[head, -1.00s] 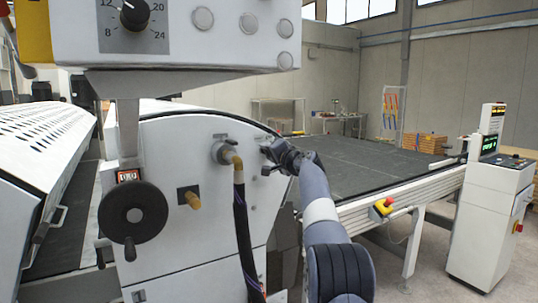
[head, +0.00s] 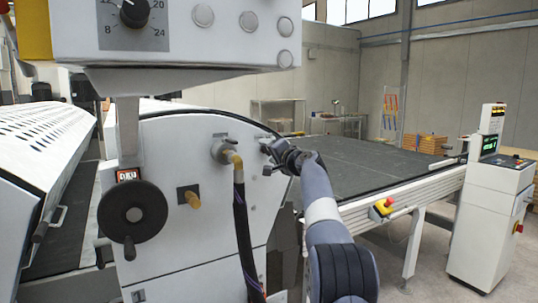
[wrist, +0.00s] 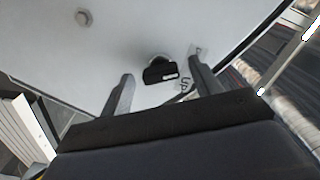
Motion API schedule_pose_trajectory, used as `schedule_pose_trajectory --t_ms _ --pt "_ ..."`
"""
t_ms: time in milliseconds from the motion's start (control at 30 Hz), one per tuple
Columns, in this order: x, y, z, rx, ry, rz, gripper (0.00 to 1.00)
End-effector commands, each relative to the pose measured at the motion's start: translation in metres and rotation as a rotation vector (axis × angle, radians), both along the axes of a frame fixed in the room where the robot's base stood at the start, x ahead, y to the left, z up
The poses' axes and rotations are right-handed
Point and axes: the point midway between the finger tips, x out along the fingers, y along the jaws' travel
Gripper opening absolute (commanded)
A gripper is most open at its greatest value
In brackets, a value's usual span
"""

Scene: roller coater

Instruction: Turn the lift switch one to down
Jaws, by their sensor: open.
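The lift switch (wrist: 160,72) is a black knob with a white mark on a round base. It stands out from the white side panel (wrist: 110,45) of the machine. In the wrist view it lies between and just beyond the tips of my gripper (wrist: 160,80), whose two fingers are spread apart and hold nothing. Lettering that looks like "UP" shows beside the knob, close to the right finger. In the head view my gripper (head: 270,158) is at the right part of the panel, and it and the wrist mostly hide the switch.
A black hose (head: 240,235) hangs from a brass fitting left of my gripper. A black handwheel (head: 133,213) is farther left. A control box (head: 190,35) overhangs the panel. A conveyor table (head: 370,165) with a yellow-red emergency stop (head: 383,207) is to the right.

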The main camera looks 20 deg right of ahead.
Motion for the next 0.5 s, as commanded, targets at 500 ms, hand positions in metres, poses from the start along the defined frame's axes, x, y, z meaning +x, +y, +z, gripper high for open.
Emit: schedule_pose_trajectory --t_ms 500 --pt "-0.077 -0.015 -0.003 0.0 -0.001 -0.001 0.6"
